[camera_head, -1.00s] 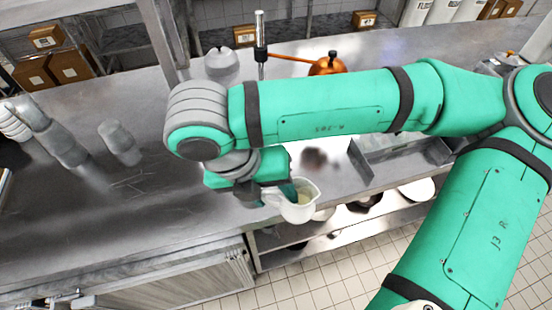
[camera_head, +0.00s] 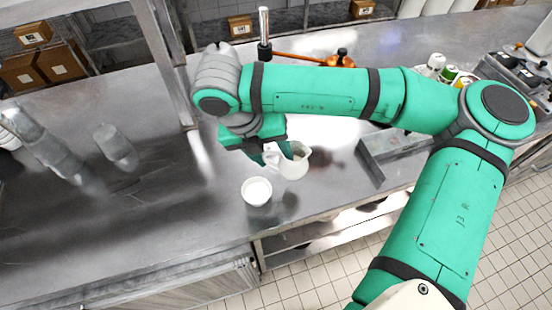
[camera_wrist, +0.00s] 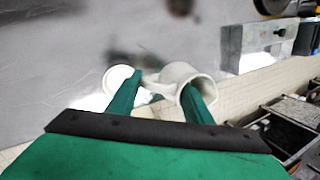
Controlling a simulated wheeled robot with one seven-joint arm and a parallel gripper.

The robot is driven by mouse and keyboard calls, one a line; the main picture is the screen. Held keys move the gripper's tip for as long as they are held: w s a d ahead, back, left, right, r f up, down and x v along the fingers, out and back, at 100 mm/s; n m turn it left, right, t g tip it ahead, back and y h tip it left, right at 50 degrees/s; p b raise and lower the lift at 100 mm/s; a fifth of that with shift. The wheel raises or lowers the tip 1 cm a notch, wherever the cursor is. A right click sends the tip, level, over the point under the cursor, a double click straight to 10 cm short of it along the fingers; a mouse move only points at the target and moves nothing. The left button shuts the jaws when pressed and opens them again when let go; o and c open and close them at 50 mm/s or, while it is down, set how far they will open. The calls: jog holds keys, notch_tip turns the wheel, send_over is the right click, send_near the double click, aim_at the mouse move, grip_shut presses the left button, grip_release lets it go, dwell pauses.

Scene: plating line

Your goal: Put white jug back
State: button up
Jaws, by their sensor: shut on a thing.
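The white jug (camera_head: 294,165) is held by my gripper (camera_head: 280,160), roughly upright above the steel counter in the head view. The jug also shows in the wrist view (camera_wrist: 184,75), with one of my green fingers inside its mouth and the other on its handle side. My gripper is shut on the jug. A small white bowl (camera_head: 257,191) stands on the counter just left of and in front of the jug, apart from it in the head view. The bowl shows at the left finger in the wrist view (camera_wrist: 119,79). Whether the jug's base touches the counter cannot be told.
A steel tray (camera_head: 385,150) lies to the right. A copper pan (camera_head: 338,59) and an upright cylinder (camera_head: 264,35) stand at the back. Stacked glassy cups (camera_head: 113,143) are at the left. Counter (camera_head: 180,215) is clear left of the bowl.

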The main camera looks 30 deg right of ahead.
jog(key=shift+w+d+f, duration=0.45)
jog(key=shift+w+f, duration=0.1)
jog(key=shift+f, duration=0.75)
jog(key=shift+w+d+f, duration=0.4)
jog(key=shift+w+f, duration=0.15)
jog(key=shift+f, duration=0.8)
jog(key=shift+w+d+f, duration=0.45)
jog(key=shift+w+f, duration=0.1)
jog(key=shift+f, duration=0.75)
jog(key=shift+f, duration=0.1)
jog(key=o, duration=1.5)
jog(key=shift+f, duration=0.1)
jog(key=v, duration=1.2)
jog(key=shift+r, duration=0.2)
